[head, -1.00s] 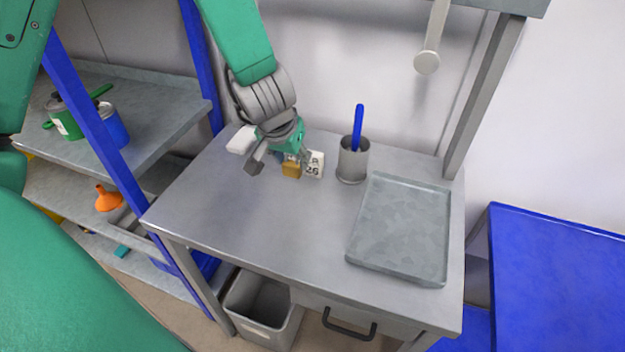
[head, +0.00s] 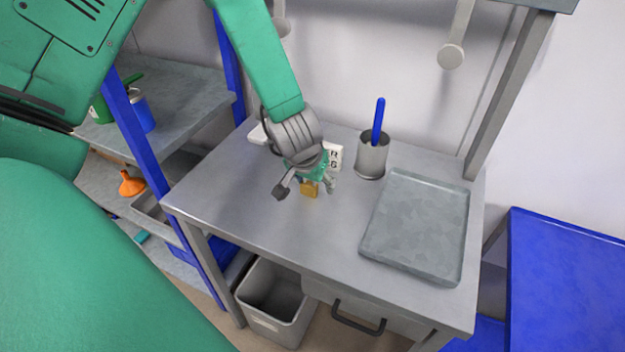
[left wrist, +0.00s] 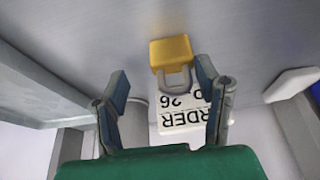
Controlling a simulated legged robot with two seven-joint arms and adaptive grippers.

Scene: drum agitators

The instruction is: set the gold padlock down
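The gold padlock (head: 310,190) is just below my left gripper (head: 306,188) in the head view, over the workbench's grey top. In the left wrist view the padlock (left wrist: 171,52) has its grey shackle toward me. My left gripper (left wrist: 160,85) shows there with its two fingers spread wide apart. The padlock lies just beyond the fingertips, close to the right-hand finger and clear of the left-hand one. I cannot tell whether the shackle touches that finger, or whether the padlock rests fully on the bench. My right gripper is not in view.
A white printed card (head: 335,157) stands behind the padlock. A grey cup (head: 372,160) with a blue-handled tool (head: 378,120) is right of it, then a flat metal tray (head: 415,225). A white block (head: 258,134) lies back left. The bench front is clear.

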